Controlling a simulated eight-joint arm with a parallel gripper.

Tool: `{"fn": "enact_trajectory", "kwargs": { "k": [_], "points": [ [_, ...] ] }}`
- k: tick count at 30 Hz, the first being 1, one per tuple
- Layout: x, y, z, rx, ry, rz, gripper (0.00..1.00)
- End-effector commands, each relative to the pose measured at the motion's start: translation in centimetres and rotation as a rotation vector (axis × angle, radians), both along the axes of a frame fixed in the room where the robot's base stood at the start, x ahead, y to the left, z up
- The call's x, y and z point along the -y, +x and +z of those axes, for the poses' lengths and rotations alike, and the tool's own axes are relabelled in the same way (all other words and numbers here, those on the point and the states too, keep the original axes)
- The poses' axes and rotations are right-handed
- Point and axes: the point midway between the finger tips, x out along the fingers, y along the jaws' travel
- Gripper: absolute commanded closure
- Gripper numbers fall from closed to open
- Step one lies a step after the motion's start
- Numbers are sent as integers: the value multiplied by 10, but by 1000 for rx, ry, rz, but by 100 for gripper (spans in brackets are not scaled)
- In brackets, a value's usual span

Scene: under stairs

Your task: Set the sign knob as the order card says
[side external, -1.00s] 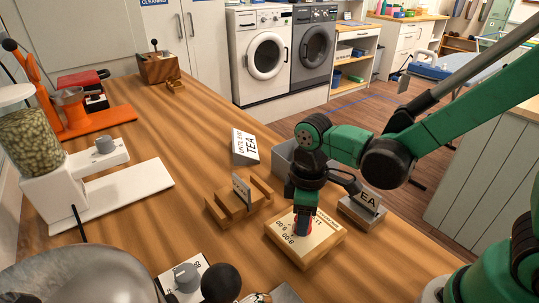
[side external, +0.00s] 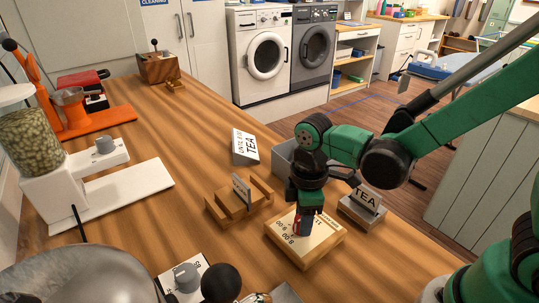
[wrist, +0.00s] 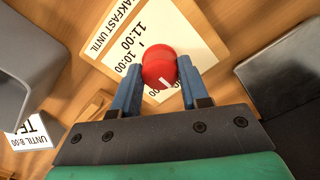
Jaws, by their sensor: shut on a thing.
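The sign (side external: 325,237) is a low wooden block with a cream face. In the wrist view its face (wrist: 180,25) reads "BREAKFAST UNTIL", with 11:00 and 10:00 legible and other times partly hidden. Its red round knob (wrist: 158,68) has a white mark towards the bottom of the wrist picture; I cannot tell which time it meets. My gripper (wrist: 160,76) is shut on the knob, one blue finger on each side. A white card (side external: 245,147) reading "UNTIL 8:00 TEA" stands behind the sign; it also shows in the wrist view (wrist: 30,138).
A grey bin (side external: 288,160) is behind my gripper. A white dispenser (side external: 115,195) stands left. The table between is clear.

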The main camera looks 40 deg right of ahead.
Motion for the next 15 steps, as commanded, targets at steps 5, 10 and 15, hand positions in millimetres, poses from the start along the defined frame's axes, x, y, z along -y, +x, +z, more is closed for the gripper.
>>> {"fn": "enact_trajectory", "kwargs": {
  "k": [5, 10, 15],
  "points": [
    [0, 0, 0, 1, -1, -1, 28],
    [0, 0, 0, 0, 0, -1, 28],
    [0, 0, 3, 0, 0, -1, 28]
  ]
}}
